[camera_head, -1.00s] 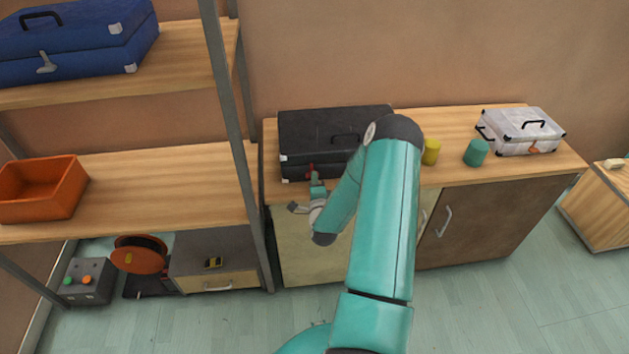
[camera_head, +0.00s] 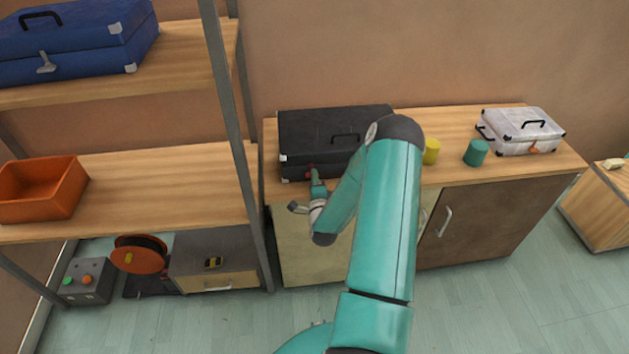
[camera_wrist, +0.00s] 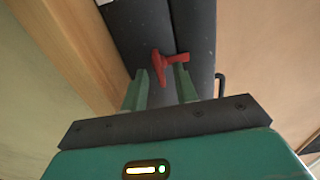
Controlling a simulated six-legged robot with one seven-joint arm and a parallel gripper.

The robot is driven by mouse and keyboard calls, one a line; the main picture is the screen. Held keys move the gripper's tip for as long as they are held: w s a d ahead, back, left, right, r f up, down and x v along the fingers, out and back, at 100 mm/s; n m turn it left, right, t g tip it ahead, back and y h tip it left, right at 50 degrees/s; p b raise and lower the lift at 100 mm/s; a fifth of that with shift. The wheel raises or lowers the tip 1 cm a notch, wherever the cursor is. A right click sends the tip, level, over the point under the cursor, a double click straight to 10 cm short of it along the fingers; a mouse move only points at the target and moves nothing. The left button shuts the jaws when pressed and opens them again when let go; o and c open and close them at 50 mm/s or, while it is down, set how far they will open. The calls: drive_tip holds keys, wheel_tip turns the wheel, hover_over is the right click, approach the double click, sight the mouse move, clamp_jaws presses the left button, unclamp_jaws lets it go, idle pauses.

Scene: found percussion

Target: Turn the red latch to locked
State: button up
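The black case (camera_head: 300,135) lies on the wooden counter, its latched front side facing me. Its red latch (camera_wrist: 165,66) sits across the seam in the wrist view, with one arm toward the right finger and another toward the gripper. In the head view the red latch (camera_head: 310,169) is small and partly covered by my gripper (camera_head: 315,177). In the wrist view my gripper (camera_wrist: 161,72) is open, its two green fingertips apart on either side of the latch's near arm. I cannot tell whether either finger touches it.
A yellow cylinder (camera_head: 431,151), a green cylinder (camera_head: 476,153) and a white case (camera_head: 521,132) with an orange latch stand on the counter to the right. The shelf (camera_head: 150,190) at left holds an orange bin (camera_head: 42,190) and, higher, a blue case (camera_head: 75,40).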

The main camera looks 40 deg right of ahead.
drive_tip(key=v, duration=1.3)
drive_tip(key=shift+s+a, duration=0.25)
drive_tip(key=shift+s, duration=0.05)
